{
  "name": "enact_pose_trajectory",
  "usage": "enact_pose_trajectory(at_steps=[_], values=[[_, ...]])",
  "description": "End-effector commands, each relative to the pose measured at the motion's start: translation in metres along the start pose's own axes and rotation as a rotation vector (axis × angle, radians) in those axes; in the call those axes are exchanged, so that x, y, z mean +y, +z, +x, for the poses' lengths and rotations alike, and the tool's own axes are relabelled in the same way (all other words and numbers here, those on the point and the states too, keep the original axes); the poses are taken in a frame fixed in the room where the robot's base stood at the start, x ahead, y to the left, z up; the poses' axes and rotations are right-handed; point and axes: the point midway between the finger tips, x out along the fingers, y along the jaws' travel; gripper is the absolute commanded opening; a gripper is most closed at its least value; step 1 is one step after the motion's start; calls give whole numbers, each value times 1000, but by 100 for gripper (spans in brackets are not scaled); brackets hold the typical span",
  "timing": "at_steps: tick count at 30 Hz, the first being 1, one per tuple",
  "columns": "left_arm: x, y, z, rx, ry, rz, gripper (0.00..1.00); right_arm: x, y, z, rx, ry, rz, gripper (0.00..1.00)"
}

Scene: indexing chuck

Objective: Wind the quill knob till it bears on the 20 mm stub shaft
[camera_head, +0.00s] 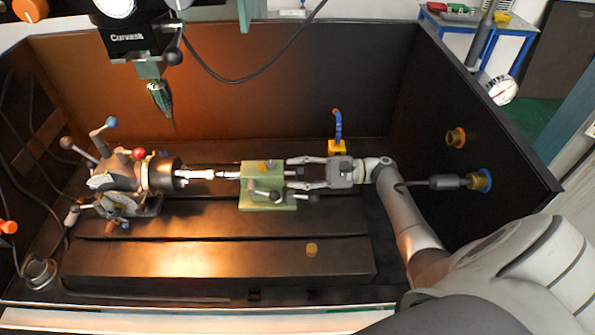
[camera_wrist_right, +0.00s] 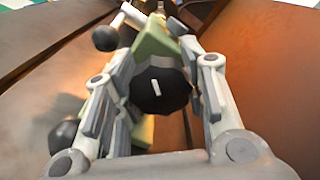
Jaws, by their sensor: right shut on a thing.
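The quill knob is dark and round with a pale mark on its face; it fills the middle of the right wrist view (camera_wrist_right: 160,92). My right gripper (camera_head: 294,173) reaches in from the right, its fingers on either side of the knob and shut on it. The knob sits on the right end of the green tailstock (camera_head: 254,202). The stub shaft (camera_head: 203,174) is a bright stepped bar held in the indexing chuck (camera_head: 163,174) at left, in line with the tailstock. The quill tip meets or nearly meets the shaft; I cannot tell which. My left gripper is out of view.
A pointed spindle tool (camera_head: 161,98) hangs above the bed at left. Lever handles with ball ends stand around the chuck and tailstock. A yellow-based blue hose (camera_head: 337,146) stands behind my gripper. Dark walls enclose the bed.

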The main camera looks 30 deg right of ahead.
Motion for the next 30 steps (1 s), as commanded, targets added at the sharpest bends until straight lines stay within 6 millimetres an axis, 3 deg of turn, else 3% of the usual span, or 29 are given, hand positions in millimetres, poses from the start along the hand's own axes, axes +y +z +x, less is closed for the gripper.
enact_pose_trajectory(at_steps=[27,28,30], values=[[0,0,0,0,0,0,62,0,0,0,2,1,-4,15],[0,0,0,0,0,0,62,0,0,0,2,1,-4,40],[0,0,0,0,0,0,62,0,0,0,2,1,-4,49]])
